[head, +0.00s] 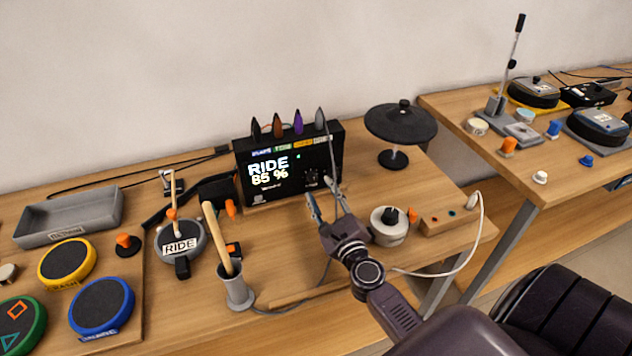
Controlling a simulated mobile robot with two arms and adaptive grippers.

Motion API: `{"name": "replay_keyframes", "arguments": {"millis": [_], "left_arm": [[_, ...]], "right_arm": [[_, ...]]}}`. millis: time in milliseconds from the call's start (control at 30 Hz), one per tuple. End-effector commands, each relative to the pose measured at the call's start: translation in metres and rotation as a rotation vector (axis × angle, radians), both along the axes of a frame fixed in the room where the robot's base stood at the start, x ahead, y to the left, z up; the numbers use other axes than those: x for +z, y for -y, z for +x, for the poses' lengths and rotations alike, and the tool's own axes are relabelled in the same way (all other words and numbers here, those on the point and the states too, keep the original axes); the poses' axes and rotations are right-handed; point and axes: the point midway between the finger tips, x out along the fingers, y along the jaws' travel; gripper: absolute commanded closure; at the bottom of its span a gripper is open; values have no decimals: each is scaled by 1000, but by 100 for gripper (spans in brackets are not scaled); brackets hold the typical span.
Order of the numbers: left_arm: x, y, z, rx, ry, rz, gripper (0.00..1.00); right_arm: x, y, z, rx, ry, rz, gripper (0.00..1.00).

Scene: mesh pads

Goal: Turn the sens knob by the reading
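A black drum module (290,165) stands on the table with a lit screen reading "RIDE 85 %". Small dark controls (312,178) sit at the lower right of its face; their labels are too small to read. A round white unit with a black knob (389,216) stands to the right of my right gripper; I cannot tell which control is the sens knob. My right gripper (323,197) is in front of the module's lower right, fingers apart, with nothing seen between them. It partly covers that area. My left gripper is out of view.
A grey pad marked RIDE (180,242) and a cup with a wooden stick (238,290) stand left of the gripper. A black cymbal pad (400,122) stands behind right. A wooden box (448,217) with a white cable is at right. Coloured pads lie at left.

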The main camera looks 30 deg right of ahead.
Motion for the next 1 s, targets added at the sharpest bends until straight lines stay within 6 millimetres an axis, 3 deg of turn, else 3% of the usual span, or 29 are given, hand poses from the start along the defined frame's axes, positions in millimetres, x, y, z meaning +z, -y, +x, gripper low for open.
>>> {"name": "replay_keyframes", "arguments": {"millis": [200, 567, 900, 1000], "left_arm": [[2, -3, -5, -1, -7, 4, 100], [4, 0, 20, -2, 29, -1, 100], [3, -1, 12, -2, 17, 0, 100], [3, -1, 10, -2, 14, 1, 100]], "right_arm": [[1, 7, 28, 1, 1, -4, 63], [0, 8, 35, 1, -1, -4, 63], [0, 8, 35, 2, -1, -4, 98], [0, 8, 35, 2, -1, -4, 100]]}}
